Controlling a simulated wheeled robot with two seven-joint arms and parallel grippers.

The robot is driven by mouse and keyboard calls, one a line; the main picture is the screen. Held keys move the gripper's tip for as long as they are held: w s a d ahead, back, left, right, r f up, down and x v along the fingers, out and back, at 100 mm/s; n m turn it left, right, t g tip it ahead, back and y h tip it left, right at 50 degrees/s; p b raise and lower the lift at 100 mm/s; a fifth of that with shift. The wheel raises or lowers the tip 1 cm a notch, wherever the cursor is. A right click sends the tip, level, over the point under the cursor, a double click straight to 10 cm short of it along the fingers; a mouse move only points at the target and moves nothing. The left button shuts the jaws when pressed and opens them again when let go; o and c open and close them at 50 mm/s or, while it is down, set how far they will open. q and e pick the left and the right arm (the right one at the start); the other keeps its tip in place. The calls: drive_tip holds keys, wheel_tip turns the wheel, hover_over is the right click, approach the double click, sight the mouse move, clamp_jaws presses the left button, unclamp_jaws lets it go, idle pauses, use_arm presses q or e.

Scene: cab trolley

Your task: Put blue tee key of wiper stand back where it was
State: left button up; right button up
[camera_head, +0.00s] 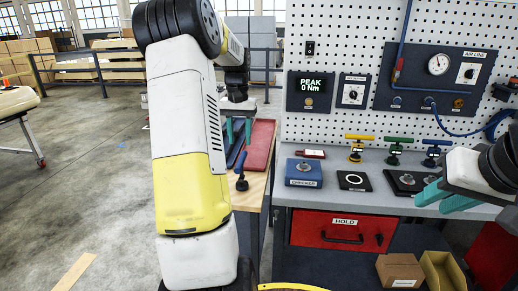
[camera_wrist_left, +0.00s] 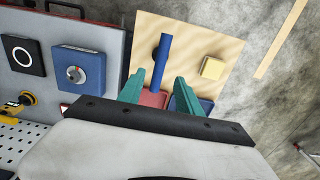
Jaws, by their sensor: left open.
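A blue tee-handled key (camera_head: 242,162) stands on the wooden side table in the head view, close to its front. In the left wrist view a blue bar (camera_wrist_left: 163,60) with a dark round part shows over the same tabletop. Another blue tee key (camera_head: 434,151) stands at the back of the grey bench, right of green and yellow ones. My left gripper (camera_head: 238,130) is open and empty, above the red and blue trays, beyond the side-table key. Its fingers (camera_wrist_left: 156,90) also show in the wrist view. My right gripper (camera_head: 432,204) is open and empty over the bench's right front.
The side table (camera_head: 255,188) holds a red tray (camera_head: 262,146) and a blue tray (camera_wrist_left: 188,104). A yellow block (camera_wrist_left: 212,67) lies on it. The grey bench carries a blue checker (camera_head: 303,172), a black ring pad (camera_head: 354,181) and a yellow tee key (camera_head: 358,147). My left arm covers much of the centre.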

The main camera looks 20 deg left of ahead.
use_arm(q)
drive_tip(key=s+d+r+m+t, duration=0.2)
drive_tip(key=s+d+r+t, duration=0.1)
drive_tip(key=s+d+r, duration=0.8)
drive_tip(key=s+d+f+m+t+h, duration=0.1)
drive_tip(key=s+d+f+t+h, duration=0.1)
drive_tip(key=s+d, duration=0.8)
drive_tip(key=s+f+t, duration=0.1)
drive_tip(key=s, duration=0.3)
drive_tip(key=shift+s+d, duration=0.25)
drive_tip(key=shift+d, duration=0.1)
drive_tip(key=shift+c, duration=0.5)
drive_tip(key=shift+d+m, duration=0.1)
drive_tip(key=shift+m, duration=0.2)
